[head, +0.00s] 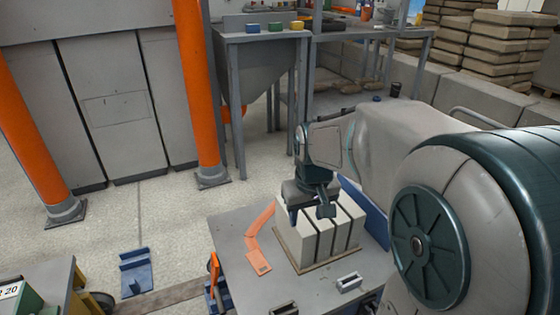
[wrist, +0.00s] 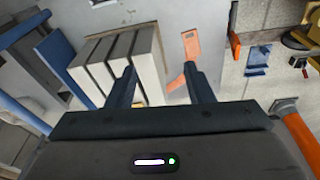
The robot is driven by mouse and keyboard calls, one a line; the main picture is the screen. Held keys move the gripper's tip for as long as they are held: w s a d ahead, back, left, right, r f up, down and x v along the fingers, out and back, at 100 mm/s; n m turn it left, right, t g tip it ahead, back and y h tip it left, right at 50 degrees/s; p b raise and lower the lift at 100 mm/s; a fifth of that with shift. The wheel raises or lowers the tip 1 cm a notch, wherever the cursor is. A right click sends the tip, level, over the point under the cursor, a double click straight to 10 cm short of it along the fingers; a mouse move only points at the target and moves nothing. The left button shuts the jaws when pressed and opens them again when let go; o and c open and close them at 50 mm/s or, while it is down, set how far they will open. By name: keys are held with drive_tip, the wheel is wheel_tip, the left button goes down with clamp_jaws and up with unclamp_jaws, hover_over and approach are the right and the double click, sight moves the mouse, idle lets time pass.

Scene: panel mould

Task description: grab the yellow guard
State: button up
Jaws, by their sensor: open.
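My gripper (head: 310,212) is open and points down over the pale slabs (head: 345,235) standing in a row on the grey table. In the wrist view its two fingers (wrist: 160,72) are apart, with nothing held between them.
The grey table (head: 230,225) has bare room at its front and left. Small metal blocks (head: 349,281) lie near its front edge. Orange posts (head: 196,85) stand at left. The back bench (head: 345,35) lies beyond open floor. A blue bracket (head: 135,273) is on the floor.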

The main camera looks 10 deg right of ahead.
drive_tip(key=w+d+t, duration=0.1)
drive_tip(key=w+d, duration=0.4)
drive_tip(key=w, duration=0.3)
drive_tip(key=w+d+f+n+t+y, duration=0.1)
drive_tip(key=w+d, duration=0.3)
drive_tip(key=w, duration=0.4)
drive_tip(key=w+d, duration=0.5)
drive_tip(key=w, duration=0.2)
drive_tip(key=b+x, duration=0.1)
drive_tip(key=x, duration=0.3)
drive_tip(key=w+b+x, duration=0.1)
drive_tip(key=x, duration=0.3)
drive_tip(key=shift+a, duration=0.1)
drive_tip(key=shift+w+a+r+b+x, duration=0.1)
drive_tip(key=shift+w+b+x, duration=0.1)
drive_tip(key=shift+b+x, duration=0.6)
drive_tip(key=shift+w+a+r+b+x, duration=0.1)
drive_tip(key=shift+w+b+x, duration=0.2)
drive_tip(key=shift+x, duration=0.9)
drive_tip(key=shift+w+a+r+b+x, duration=0.1)
drive_tip(key=shift+b+x, duration=0.5)
drive_tip(key=shift+x, duration=0.45)
clamp_jaws()
